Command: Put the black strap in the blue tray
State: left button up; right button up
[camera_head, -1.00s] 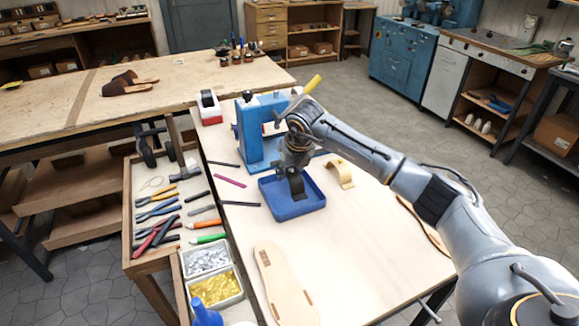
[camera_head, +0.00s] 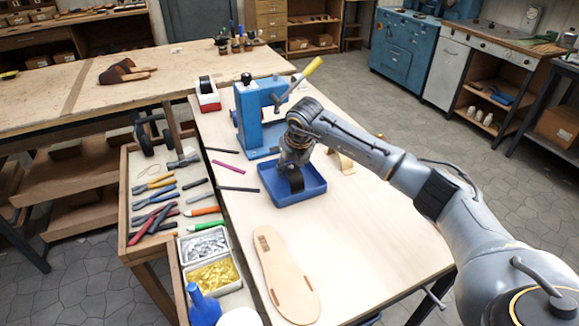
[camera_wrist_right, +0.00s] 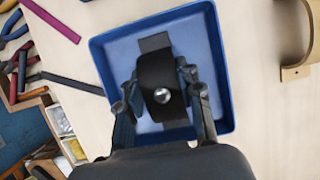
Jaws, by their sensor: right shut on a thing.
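The black strap (camera_wrist_right: 153,72), a curved dark band with a round silver stud, is between the fingers of my right gripper (camera_wrist_right: 160,88), which is shut on it. In the head view my right gripper (camera_head: 297,178) points down over the blue tray (camera_head: 274,202), a shallow square tray on the pale table. The strap's lower part shows within the tray's outline in both views. I cannot tell for sure whether it touches the tray floor. The tray also shows in the right wrist view (camera_wrist_right: 108,48). My left gripper is not in view.
A blue press (camera_head: 257,118) with a yellow-ended lever stands behind the tray. A tan curved strap (camera_head: 346,162) lies to the right. Thin dark and magenta strips (camera_head: 228,167) lie left. A sandal sole (camera_head: 283,272) lies in front. A tool tray (camera_head: 130,215) flanks the table.

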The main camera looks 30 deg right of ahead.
jog(key=shift+f, duration=0.25)
jog(key=o, duration=1.4)
jog(key=shift+r, duration=0.1)
jog(key=shift+r+p, duration=1.75)
jog(key=shift+r, duration=1.7)
